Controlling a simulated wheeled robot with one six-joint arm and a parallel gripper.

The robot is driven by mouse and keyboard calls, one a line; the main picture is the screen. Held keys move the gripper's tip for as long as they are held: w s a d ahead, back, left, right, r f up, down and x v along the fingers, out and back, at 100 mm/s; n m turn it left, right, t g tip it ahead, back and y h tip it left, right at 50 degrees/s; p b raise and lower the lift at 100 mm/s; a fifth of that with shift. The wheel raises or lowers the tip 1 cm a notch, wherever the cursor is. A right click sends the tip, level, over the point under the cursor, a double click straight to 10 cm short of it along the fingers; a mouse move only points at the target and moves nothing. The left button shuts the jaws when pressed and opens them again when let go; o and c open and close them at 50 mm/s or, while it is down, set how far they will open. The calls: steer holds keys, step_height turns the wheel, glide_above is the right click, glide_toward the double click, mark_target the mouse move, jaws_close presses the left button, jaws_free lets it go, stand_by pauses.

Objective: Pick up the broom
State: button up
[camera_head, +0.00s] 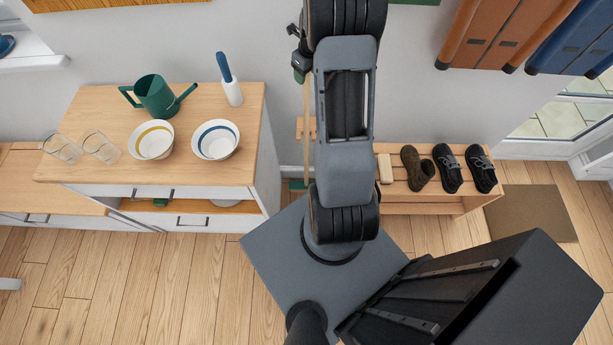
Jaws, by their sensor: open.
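The broom (306,105) hangs or stands upright against the wall, just left of my arm. Its thin wooden handle runs down to a green head (297,184) near the floor, and my arm hides part of it. My gripper (301,62) is a small dark shape beside the upper part of the handle, mostly hidden by my arm. It is open, and I cannot tell whether it touches the handle.
A shoe bench (428,197) with several shoes stands right of my arm. Coats (497,35) hang at upper right above a doormat (530,215).

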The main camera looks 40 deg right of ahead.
steer(key=c, duration=1)
steer(key=shift+r, duration=0.1)
